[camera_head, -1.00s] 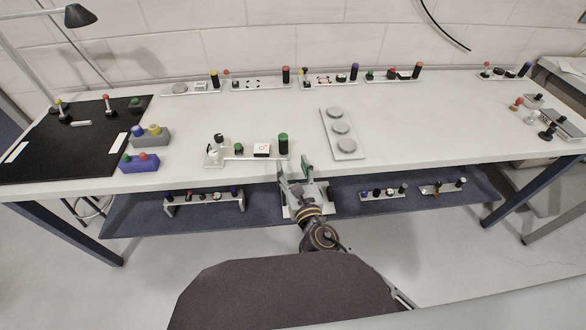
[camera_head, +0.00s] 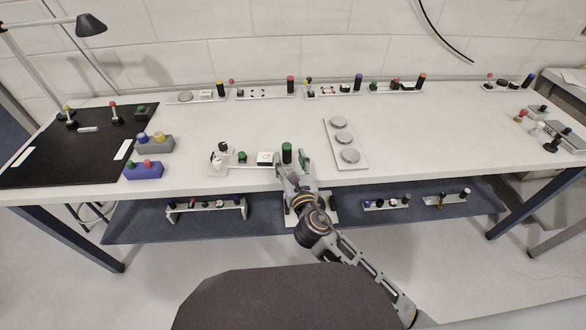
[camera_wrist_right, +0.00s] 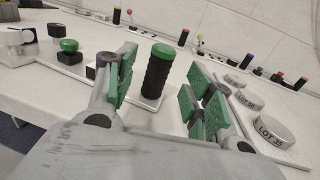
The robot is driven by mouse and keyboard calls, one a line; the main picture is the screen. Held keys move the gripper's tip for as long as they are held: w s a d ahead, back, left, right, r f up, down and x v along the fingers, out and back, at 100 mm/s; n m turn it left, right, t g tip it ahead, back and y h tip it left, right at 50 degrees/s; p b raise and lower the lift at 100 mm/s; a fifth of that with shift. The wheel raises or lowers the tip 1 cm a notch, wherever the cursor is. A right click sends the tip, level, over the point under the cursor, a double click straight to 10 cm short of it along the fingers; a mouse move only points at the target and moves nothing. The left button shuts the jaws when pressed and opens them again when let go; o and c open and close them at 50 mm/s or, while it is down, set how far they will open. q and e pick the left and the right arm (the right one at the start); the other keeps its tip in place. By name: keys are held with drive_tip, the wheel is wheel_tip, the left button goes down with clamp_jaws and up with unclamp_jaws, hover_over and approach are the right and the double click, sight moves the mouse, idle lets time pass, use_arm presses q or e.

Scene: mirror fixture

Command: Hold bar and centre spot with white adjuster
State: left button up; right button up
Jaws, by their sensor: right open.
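The mirror fixture stands near the table's front edge. Its upright black ribbed bar has a green top (camera_head: 287,153); the bar (camera_wrist_right: 158,76) also shows in the right wrist view. My right gripper (camera_head: 292,166) is open, its green-padded fingers on either side of the bar; in the wrist view I see the bar between and just beyond the fingertips (camera_wrist_right: 160,92), not gripped. The white adjuster (camera_head: 217,161) is at the fixture's left end, also in the wrist view (camera_wrist_right: 14,44). A white box (camera_head: 265,158) with a small red mark sits left of the bar. My left gripper is out of view.
A green knob (camera_head: 242,157) stands between adjuster and box. A plate with grey discs (camera_head: 333,136) lies right of the gripper. Several similar fixtures line the back edge. A black mat (camera_head: 60,165) and a blue block (camera_head: 143,171) are at left.

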sight(288, 154)
drive_tip(key=shift+w+a, duration=0.25)
drive_tip(key=shift+w, duration=1.1)
drive_tip(key=shift+w+a, duration=0.2)
drive_tip(key=shift+w, duration=1.1)
drive_tip(key=shift+c, duration=0.4)
clamp_jaws()
